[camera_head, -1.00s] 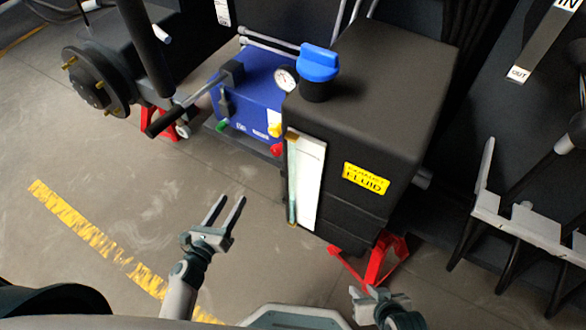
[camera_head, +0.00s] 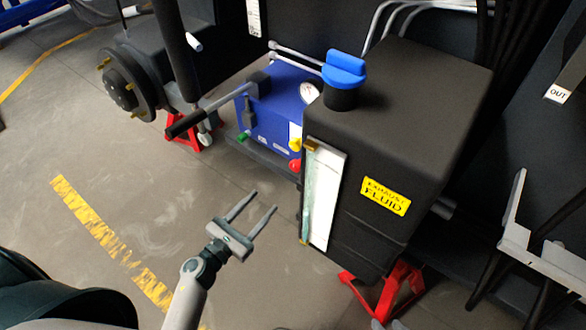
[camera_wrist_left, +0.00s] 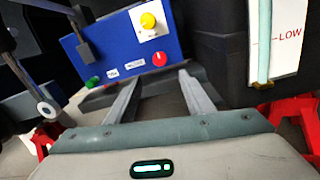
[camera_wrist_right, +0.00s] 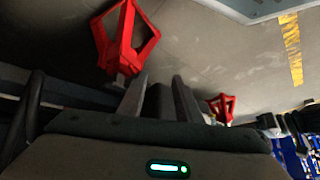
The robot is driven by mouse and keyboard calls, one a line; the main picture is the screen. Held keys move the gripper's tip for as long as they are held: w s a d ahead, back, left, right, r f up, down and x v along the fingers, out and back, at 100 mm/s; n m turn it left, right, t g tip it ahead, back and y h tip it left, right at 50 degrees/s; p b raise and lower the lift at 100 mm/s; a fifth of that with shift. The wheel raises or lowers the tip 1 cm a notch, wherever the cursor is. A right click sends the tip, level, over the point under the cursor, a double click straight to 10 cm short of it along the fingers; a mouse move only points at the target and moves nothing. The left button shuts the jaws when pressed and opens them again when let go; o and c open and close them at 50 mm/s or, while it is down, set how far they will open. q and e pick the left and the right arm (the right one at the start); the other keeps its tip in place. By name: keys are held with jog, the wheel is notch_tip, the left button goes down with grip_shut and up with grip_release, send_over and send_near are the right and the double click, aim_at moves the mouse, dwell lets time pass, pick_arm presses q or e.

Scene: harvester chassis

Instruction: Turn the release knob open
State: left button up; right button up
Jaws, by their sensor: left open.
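The blue pump unit (camera_head: 275,110) stands on the floor left of the black fluid tank. Its front carries a yellow knob (camera_wrist_left: 148,20) on a white plate, a red knob (camera_wrist_left: 159,59) and a green knob (camera_wrist_left: 92,83). I cannot tell from a readable label which is the release knob. My left gripper (camera_head: 256,204) is open and empty, apart from the unit, below and in front of it. In the left wrist view its fingers (camera_wrist_left: 160,86) point toward the panel, with the red knob beyond the gap. My right gripper (camera_wrist_right: 157,88) has its fingers apart.
The black tank (camera_head: 415,95) with a blue cap (camera_head: 344,68) and level gauge (camera_head: 322,195) stands right of the unit. A pump lever (camera_head: 205,115) juts out left. The floor in front is clear.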

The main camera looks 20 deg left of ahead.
aim_at(294, 168)
pick_arm(q)
jog(key=x, duration=1.6)
jog(key=shift+w+p, duration=0.2)
jog(key=shift+p, duration=0.2)
jog(key=c, duration=1)
